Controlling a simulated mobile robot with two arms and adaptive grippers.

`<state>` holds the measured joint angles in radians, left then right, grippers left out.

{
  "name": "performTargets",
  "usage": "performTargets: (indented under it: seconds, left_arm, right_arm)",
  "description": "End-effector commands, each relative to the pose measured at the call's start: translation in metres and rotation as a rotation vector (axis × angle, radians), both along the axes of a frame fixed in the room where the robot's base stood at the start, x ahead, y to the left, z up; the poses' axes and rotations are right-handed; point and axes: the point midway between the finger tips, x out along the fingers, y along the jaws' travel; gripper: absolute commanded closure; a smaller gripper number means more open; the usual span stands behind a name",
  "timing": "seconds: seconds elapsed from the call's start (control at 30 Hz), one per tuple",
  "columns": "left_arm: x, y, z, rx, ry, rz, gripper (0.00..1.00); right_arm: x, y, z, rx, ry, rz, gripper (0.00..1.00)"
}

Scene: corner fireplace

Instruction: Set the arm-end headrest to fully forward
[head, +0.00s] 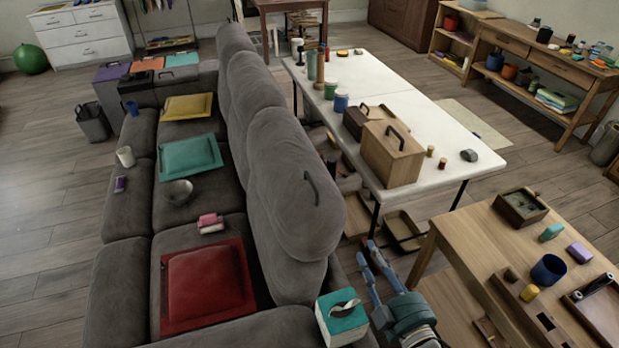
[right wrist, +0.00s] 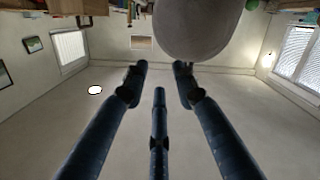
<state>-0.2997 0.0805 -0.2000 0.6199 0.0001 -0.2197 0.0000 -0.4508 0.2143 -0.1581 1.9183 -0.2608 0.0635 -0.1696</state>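The grey sofa (head: 105,262) runs away from me with a row of padded headrests along its back. My left gripper is out of view.
A box with a teal top (head: 342,318) sits on the sofa arm beside my right gripper. A white table (head: 440,120) with boxes and jars stands behind the sofa. A wooden table (head: 470,235) is at the right. Red, teal and yellow cushions lie on the seats.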

Motion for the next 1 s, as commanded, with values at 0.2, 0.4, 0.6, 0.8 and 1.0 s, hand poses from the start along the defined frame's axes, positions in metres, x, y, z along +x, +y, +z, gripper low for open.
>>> performTargets:
  seconds: [0.2, 0.4, 0.6, 0.8, 1.0]
  left_arm:
    - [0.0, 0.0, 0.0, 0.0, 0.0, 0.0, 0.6]
    - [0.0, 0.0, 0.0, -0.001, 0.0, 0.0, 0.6]
    - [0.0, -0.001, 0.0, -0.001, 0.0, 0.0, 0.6]
    - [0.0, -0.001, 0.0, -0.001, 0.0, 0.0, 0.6]
    - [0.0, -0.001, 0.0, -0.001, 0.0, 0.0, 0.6]
  right_arm:
    - [-0.032, -0.008, 0.002, 0.001, 0.002, 0.0, 0.72]
    - [-0.039, -0.01, 0.003, 0.001, 0.001, 0.001, 0.72]
    - [-0.039, -0.009, 0.003, 0.0, -0.001, 0.001, 0.72]
    - [-0.038, -0.01, 0.003, 0.001, 0.001, -0.001, 0.72]
    - [-0.036, -0.021, -0.01, 0.025, 0.122, -0.071, 0.72]
